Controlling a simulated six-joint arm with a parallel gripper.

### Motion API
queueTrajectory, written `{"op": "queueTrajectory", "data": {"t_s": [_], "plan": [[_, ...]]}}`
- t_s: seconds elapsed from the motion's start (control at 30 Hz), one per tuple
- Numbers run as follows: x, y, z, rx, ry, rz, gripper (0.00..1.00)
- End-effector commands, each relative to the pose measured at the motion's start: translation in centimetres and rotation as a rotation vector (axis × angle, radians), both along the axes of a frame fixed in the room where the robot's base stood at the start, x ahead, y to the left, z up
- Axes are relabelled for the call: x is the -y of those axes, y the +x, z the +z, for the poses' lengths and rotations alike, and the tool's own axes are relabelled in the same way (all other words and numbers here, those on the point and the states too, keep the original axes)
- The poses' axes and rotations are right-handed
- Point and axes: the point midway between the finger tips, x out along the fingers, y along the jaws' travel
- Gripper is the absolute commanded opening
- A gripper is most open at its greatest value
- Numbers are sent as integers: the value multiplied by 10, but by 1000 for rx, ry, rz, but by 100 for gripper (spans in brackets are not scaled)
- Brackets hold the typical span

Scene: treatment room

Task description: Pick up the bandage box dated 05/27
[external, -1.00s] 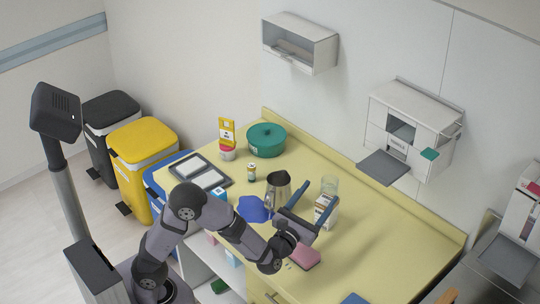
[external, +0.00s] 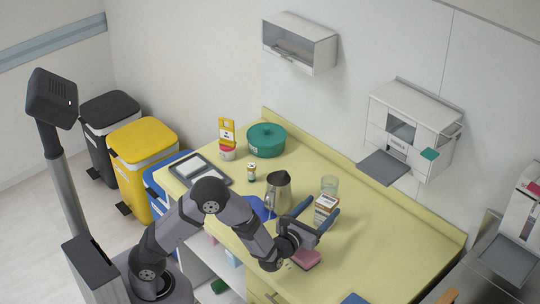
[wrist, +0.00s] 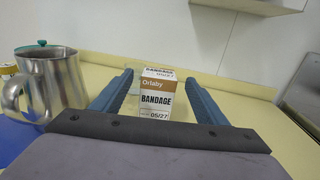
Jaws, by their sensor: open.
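The bandage box (wrist: 156,98) is white with a brown band, and its front reads "Orlaby BANDAGE 05/27" in the wrist view. It stands upright on the yellow counter, and it also shows in the external view (external: 325,208). My gripper (wrist: 158,92) is open, with one blue finger on each side of the box in the wrist view. The fingers appear apart from the box, and I cannot tell how far they reach along it. In the external view, my gripper (external: 318,211) is low over the counter at the box.
A metal pitcher (external: 279,190) stands left of the box; it also shows in the wrist view (wrist: 52,85). A clear glass (external: 329,184) stands just behind the box. The counter (external: 390,240) to the right is mostly clear.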

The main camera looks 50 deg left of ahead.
Motion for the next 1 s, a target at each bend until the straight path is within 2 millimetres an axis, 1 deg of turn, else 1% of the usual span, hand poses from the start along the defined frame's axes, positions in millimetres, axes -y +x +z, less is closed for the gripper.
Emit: {"op": "queueTrajectory", "data": {"t_s": [0.3,0.43,0.67,0.7,0.73,0.77,0.8,0.87,0.9,1.0], "plan": [[-9,37,1,0,0,3,67],[-10,45,0,-1,0,2,67],[-10,46,-1,-1,0,1,67],[-10,45,-1,-1,0,1,62],[-10,45,-1,-1,0,1,55],[-10,45,-1,-1,0,1,48],[-10,45,-1,-1,0,1,38],[-10,45,-1,-1,0,1,24],[-10,45,-1,-1,0,1,21],[-10,45,0,1,0,1,21]]}}
